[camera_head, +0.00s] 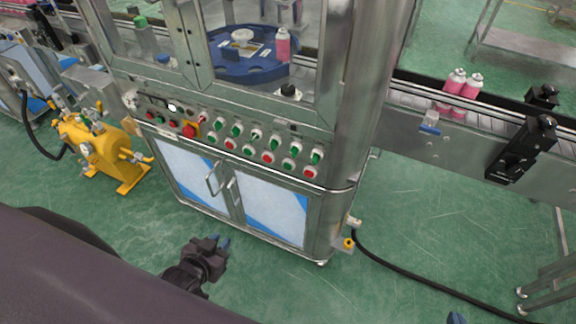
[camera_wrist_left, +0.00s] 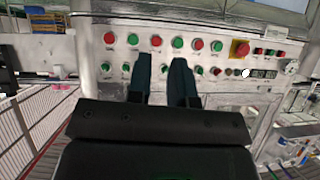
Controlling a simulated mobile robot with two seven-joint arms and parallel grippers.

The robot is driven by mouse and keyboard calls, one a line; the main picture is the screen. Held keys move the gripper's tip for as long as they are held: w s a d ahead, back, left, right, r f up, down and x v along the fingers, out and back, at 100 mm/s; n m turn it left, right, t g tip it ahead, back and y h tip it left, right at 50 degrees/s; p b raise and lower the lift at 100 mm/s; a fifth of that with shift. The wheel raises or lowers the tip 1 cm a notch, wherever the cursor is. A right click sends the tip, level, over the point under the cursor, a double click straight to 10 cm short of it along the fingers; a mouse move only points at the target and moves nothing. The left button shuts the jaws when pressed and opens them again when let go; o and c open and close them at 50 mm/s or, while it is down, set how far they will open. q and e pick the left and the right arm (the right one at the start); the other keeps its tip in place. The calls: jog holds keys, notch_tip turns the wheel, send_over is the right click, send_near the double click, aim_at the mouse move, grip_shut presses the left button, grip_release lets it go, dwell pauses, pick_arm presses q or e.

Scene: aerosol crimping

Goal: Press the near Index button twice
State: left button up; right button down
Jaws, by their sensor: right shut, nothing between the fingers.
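The control panel on the front of the steel cabinet carries two rows of red and green buttons (camera_head: 249,149); labels are too small to read, so I cannot tell which is the near Index button. The rows also show in the left wrist view (camera_wrist_left: 176,42), with the red emergency knob (camera_wrist_left: 240,49) at the right. My left gripper (camera_head: 220,243) is in front of and below the panel, apart from it. Its two blue fingers (camera_wrist_left: 161,80) stand apart with nothing between them, covering part of one button row. Only a blue tip of my right gripper (camera_head: 456,318) shows at the bottom edge.
Cabinet doors (camera_head: 268,207) with handles are below the panel. A yellow machine (camera_head: 90,142) stands at left. A conveyor (camera_head: 410,104) with pink cans (camera_head: 470,86) runs at right. A black hose (camera_head: 430,284) lies on the green floor. Floor before the cabinet is clear.

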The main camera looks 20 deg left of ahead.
pick_arm(q)
grip_shut()
pick_arm(e)
jog(key=shift+s+f, duration=0.3)
jog(key=shift+s, duration=0.25)
jog(key=shift+w+r, duration=0.15)
jog(key=shift+w, duration=0.15)
jog(key=shift+w+r, duration=0.1)
jog(key=shift+w, duration=0.15)
jog(key=shift+s, duration=0.2)
